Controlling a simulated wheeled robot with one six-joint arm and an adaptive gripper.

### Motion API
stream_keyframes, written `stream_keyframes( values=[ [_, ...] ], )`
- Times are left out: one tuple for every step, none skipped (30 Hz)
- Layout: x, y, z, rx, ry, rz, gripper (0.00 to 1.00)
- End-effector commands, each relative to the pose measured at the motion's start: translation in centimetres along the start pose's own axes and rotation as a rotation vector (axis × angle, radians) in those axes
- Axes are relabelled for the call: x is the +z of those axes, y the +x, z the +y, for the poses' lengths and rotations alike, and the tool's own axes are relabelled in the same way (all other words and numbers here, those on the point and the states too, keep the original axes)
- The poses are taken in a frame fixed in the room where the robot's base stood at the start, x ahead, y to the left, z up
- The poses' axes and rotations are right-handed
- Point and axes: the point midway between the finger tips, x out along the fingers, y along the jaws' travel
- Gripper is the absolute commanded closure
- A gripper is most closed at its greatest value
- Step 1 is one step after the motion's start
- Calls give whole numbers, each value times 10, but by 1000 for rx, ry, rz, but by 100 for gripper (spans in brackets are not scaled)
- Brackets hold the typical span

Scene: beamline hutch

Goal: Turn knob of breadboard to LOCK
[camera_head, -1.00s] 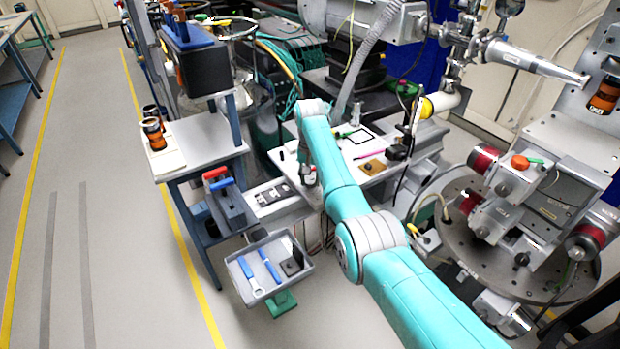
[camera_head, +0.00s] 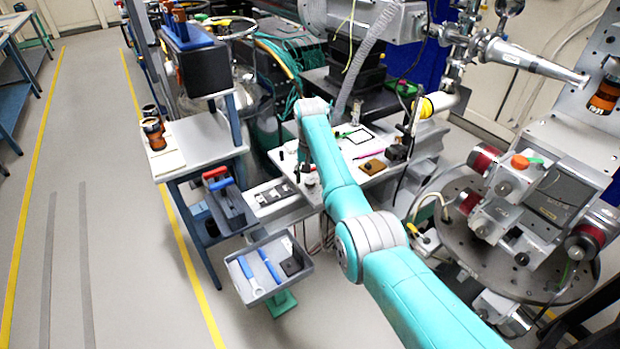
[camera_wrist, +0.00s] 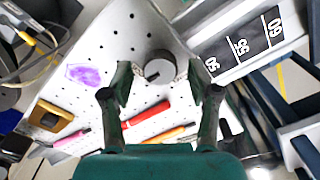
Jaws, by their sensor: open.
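The knob (camera_wrist: 160,68) is a round grey cap with a dark mark on its top, on the white, hole-dotted breadboard (camera_wrist: 113,42) in the wrist view. My gripper (camera_wrist: 166,82) is open, with its dark green fingers on the left and right of the knob. I see gaps on both sides, so it does not grip the knob. I cannot read any LOCK label. In the head view, the breadboard (camera_head: 338,176) lies on the bench and my gripper (camera_head: 306,170) is over its left part, small and partly hidden by my arm.
A red-handled tool (camera_wrist: 147,113) and an orange one lie near my fingers. A brown block (camera_wrist: 50,117), pink pen and purple patch are on the breadboard's left. A black numbered panel (camera_wrist: 240,45) lies to the right. A grey tool tray (camera_head: 250,294) stands in front of the bench.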

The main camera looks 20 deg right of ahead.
Motion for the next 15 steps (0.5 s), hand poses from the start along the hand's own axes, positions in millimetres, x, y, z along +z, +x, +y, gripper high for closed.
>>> stream_keyframes(
  values=[
    [-1,-5,0,-1,0,2,39],
    [-1,-9,0,-1,0,2,39],
    [-1,-14,0,-1,0,3,39],
    [-1,-19,0,-1,0,3,39],
    [-1,-25,0,-1,0,3,39],
    [-1,-32,0,-1,0,4,39],
    [-1,-39,0,-1,0,4,39],
    [-1,-45,0,-1,0,4,39],
    [-1,-54,0,-2,0,5,39],
    [-1,-60,0,-1,0,3,39],
    [-1,-65,0,-1,0,3,39],
    [-1,-73,0,-1,0,3,39],
    [-1,-79,0,-1,0,3,39],
    [-1,-84,0,-1,0,4,39],
    [-1,-90,0,-1,0,3,39]
  ],
)
